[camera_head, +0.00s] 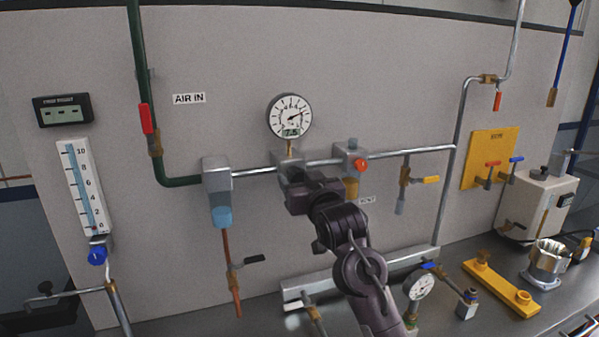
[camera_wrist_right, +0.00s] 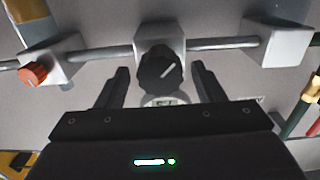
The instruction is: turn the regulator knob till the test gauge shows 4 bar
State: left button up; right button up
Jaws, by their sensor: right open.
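In the head view my right gripper hides the knob. My right gripper (camera_head: 298,184) is open, and in the wrist view its two fingers (camera_wrist_right: 160,68) stand on either side of the knob, with gaps showing. A round white gauge (camera_head: 289,116) is above the regulator; its needle points up and right, and its small green display seems to read about 7.5, blurred. My left gripper is out of view.
A red-orange knob (camera_head: 361,165) on a neighbouring block and a yellow-handled valve (camera_head: 430,180) are to the right. A blue-bottomed filter (camera_head: 221,216) hangs to the left. A second gauge (camera_head: 420,286) and a yellow bar (camera_head: 500,287) are on the bench.

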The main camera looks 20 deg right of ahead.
jog(key=shift+w, duration=0.55)
jog(key=c, duration=1)
jog(key=shift+o, duration=0.2)
jog(key=shift+n, duration=0.3)
